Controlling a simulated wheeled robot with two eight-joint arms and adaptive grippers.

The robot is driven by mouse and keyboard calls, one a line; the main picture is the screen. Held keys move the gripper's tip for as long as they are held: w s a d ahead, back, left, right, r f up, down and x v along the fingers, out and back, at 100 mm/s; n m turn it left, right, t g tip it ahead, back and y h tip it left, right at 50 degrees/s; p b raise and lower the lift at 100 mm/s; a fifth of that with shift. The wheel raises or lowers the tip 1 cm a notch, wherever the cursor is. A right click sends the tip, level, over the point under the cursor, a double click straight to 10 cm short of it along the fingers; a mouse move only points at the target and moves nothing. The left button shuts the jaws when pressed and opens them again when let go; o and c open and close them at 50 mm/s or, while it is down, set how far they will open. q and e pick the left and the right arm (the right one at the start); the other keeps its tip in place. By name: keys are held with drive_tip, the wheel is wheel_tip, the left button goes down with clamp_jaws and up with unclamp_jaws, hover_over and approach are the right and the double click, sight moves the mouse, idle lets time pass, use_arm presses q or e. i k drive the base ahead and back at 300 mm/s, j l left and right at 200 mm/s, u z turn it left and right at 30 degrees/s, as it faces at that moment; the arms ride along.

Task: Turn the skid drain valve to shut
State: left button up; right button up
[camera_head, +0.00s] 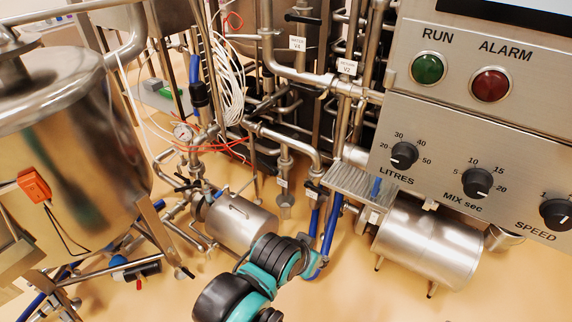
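I cannot tell for certain which valve is the skid drain valve, as the small lower tags are unreadable. One black-handled valve (316,191) with a white tag sits low on the pipe skid, above a blue hose. Another black-handled valve (186,183) sits further left, below the gauge. A teal and black arm of mine reaches in from the bottom, left of centre, apparently my left. Its far end is near the blue hose below the tagged valve; the gripper fingers cannot be made out. My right gripper is not in view.
The control panel (440,120) with knobs and RUN and ALARM lamps fills the right. A steel cylinder (425,245) is below it. A smaller cylinder (240,224) lies behind my arm. A large steel vessel (70,130) stands left. Tan floor (345,295) shows in front.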

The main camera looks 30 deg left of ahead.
sight(274, 173)
drive_tip(key=j+u, duration=0.1)
drive_tip(key=u, duration=0.85)
drive_tip(key=i+u, duration=0.1)
drive_tip(key=u, duration=0.35)
drive_tip(key=i+u, duration=0.1)
drive_tip(key=u, duration=0.35)
drive_tip(key=i+l, duration=0.1)
drive_tip(key=i, duration=0.55)
drive_tip(key=i+l+u, duration=0.15)
drive_tip(key=i, duration=0.5)
